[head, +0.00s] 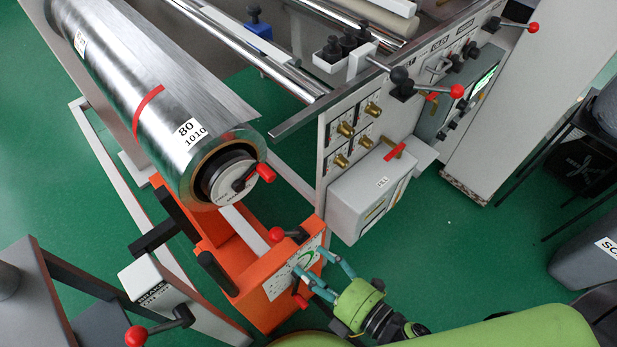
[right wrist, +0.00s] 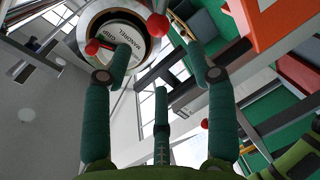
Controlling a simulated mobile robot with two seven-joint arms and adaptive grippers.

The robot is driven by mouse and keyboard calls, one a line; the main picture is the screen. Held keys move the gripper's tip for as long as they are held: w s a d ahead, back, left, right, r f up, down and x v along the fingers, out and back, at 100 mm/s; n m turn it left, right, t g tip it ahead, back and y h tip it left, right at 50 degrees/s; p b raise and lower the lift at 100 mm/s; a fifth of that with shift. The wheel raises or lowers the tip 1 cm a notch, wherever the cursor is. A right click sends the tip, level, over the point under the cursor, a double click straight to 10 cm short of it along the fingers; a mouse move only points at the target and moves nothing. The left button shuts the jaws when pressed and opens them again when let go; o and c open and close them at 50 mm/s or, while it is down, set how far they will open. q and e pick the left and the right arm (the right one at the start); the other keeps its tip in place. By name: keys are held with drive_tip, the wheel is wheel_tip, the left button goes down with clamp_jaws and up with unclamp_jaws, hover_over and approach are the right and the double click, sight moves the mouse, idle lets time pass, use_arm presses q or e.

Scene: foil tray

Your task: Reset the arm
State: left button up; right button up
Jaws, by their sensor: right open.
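My right gripper (head: 310,262) comes in from the lower right in the head view, with a green body and teal fingers. Its fingers are spread and empty in front of the orange stand's white panel (head: 283,283); I cannot tell whether they touch it. In the right wrist view the gripper (right wrist: 158,58) shows its fingers apart with nothing between them. A round mandrel grip (right wrist: 118,35) with red-knobbed handles appears beyond the fingertips there. My left gripper is not in view.
A large silver foil roll (head: 135,95) rests on an orange stand (head: 235,262). A white box (head: 370,195) and machine panel stand behind my gripper. Red-knobbed levers (head: 276,233) stick out close to it. Green floor (head: 470,265) is open to the right.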

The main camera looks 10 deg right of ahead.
drive_tip(key=s+d+f+m+g+h, duration=0.2)
drive_tip(key=d+f+m+h, duration=0.3)
drive_tip(key=f, duration=0.8)
drive_tip(key=s+d+f+m+g+h, duration=0.15)
drive_tip(key=d+f+m, duration=0.5)
drive_tip(key=f, duration=0.65)
drive_tip(key=s+d+f+m+g+h, duration=0.1)
drive_tip(key=s+f+m+g, duration=0.3)
drive_tip(key=s, duration=0.5)
drive_tip(key=s+d+f+m+g+h, duration=0.2)
drive_tip(key=s+d+f+m+g, duration=0.2)
drive_tip(key=s+f+m, duration=0.2)
wheel_tip(320, 180, down, 4)
drive_tip(key=s, duration=0.2)
drive_tip(key=shift+s+r, duration=0.2)
drive_tip(key=shift+s, duration=0.15)
